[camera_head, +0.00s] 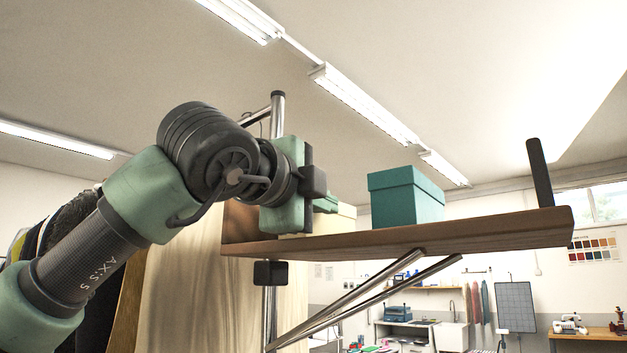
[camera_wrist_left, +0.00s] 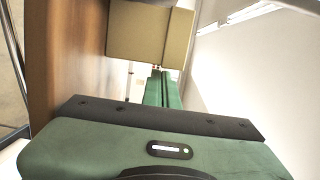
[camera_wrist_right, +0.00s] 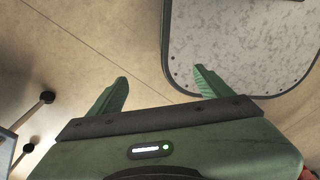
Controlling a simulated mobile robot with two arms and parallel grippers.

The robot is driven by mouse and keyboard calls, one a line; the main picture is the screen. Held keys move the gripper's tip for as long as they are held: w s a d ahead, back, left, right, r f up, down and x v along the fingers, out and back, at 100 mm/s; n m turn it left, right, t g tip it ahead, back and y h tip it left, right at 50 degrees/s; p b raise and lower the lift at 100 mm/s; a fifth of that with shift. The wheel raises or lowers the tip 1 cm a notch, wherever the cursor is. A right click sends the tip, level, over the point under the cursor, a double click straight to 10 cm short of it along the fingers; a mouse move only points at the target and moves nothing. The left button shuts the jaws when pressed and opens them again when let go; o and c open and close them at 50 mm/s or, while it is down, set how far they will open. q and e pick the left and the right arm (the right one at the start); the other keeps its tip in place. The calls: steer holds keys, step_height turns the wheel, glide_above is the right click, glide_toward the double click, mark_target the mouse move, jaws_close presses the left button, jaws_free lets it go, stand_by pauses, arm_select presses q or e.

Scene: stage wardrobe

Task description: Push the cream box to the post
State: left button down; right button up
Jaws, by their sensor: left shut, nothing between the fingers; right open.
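The cream box (camera_head: 346,219) is on a wooden shelf (camera_head: 480,233), mostly hidden behind my left gripper (camera_head: 328,203) in the head view. In the left wrist view the cream box (camera_wrist_left: 150,32) is just ahead of the gripper's closed fingertips (camera_wrist_left: 158,74). I cannot tell whether they touch it. The dark upright post (camera_head: 539,172) stands at the shelf's right end. My right gripper (camera_wrist_right: 160,78) is open and empty, low over a pale floor, and not in the head view.
A teal lidded box (camera_head: 406,197) stands on the shelf between the cream box and the post as the head view shows it. Metal struts (camera_head: 355,297) run below the shelf. A metal upright (camera_head: 277,112) rises behind my left wrist. Bare shelf shows right of the teal box.

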mark_target(334, 215)
arm_select(q)
steer(key=p+x, duration=0.1)
steer(key=x, duration=0.2)
steer(key=shift+w+d+f, duration=0.15)
steer(key=shift+w, duration=0.15)
steer(key=shift+s, duration=0.1)
arm_select(e)
steer(key=shift+w+d+r, duration=0.25)
steer(key=shift+w+r, duration=0.25)
steer(key=shift+w+d+r, duration=0.25)
steer(key=shift+w+r, duration=0.25)
arm_select(q)
steer(key=shift+a+f+b, duration=0.25)
steer(key=shift+a+b, duration=0.5)
steer(key=shift+b, duration=0.4)
steer(key=shift+a+b, duration=0.3)
steer(key=shift+a+r, duration=0.2)
steer(key=shift+r, duration=0.1)
arm_select(e)
steer(key=f, duration=0.3)
steer(key=shift+s+f, duration=0.15)
steer(key=shift+s, duration=0.1)
arm_select(q)
steer(key=shift+a, duration=0.15)
